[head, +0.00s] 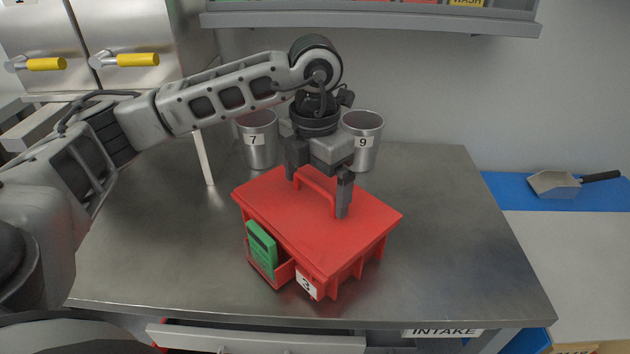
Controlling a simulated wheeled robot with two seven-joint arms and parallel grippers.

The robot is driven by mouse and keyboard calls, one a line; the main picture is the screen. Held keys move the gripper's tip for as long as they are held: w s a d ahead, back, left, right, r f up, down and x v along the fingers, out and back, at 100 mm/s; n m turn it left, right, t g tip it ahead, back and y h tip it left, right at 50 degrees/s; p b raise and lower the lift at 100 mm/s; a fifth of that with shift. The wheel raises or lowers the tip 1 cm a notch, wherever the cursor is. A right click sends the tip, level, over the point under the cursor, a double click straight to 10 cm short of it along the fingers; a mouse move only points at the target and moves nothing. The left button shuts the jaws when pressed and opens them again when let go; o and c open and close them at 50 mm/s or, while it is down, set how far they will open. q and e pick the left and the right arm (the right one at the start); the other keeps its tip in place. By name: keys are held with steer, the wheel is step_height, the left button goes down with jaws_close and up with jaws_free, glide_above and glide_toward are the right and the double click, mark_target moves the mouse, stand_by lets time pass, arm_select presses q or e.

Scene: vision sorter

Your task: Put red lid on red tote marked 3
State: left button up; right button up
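The red lid (270,208), with a raised bar handle (316,184), lies over the top of the red tote (345,284) on the steel table. The tote carries a white label "3" (306,284). A green box (262,249) shows through the low opening in the tote's left side, under the lid edge. My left gripper (318,190) is above the lid, pointing down. Its fingers stand wide apart, one near each end of the handle; I cannot tell whether they touch it. The seating of the lid's far edges is hidden. My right gripper is not in view.
Metal cups marked "7" (261,150) and "9" (369,154) stand behind the tote. The steel table (448,240) is clear to the right and left. A shelf (370,20) hangs above.

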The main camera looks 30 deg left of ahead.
mark_target(315, 183)
arm_select(q)
steer(key=shift+r, duration=0.15)
step_height(315, 183, up, 16)
steer(key=p, duration=0.2)
